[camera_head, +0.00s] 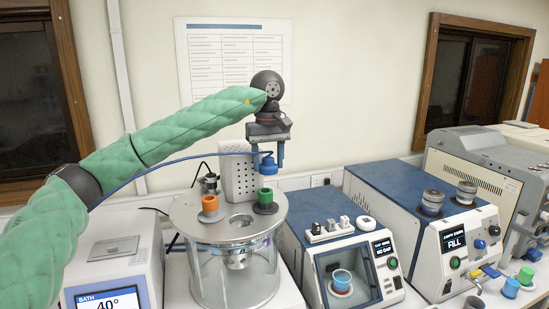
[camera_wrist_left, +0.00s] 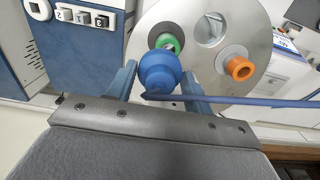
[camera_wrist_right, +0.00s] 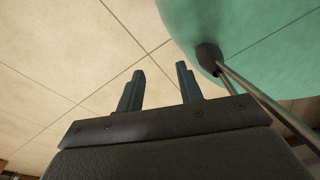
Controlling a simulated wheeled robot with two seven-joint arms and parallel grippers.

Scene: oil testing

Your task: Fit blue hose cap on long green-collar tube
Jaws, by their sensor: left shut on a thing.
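My left gripper (camera_head: 267,158) is shut on the blue hose cap (camera_head: 267,165), with the blue hose trailing from it to the left. The cap is just above the green-collar tube (camera_head: 265,200) on the round metal bath lid, with a small gap in the head view. In the left wrist view the cap (camera_wrist_left: 160,72) sits between the fingers and partly covers the green collar (camera_wrist_left: 169,42). The tube below the lid is hard to make out. My right gripper (camera_wrist_right: 160,90) shows only in its own wrist view, fingers apart and empty.
An orange-collar tube (camera_head: 210,205) stands on the same lid (camera_head: 236,226), left of the green one. A white and blue instrument (camera_head: 350,262) stands to the right, and a larger blue one (camera_head: 440,225) beyond it. A bath unit (camera_head: 110,265) is at the left.

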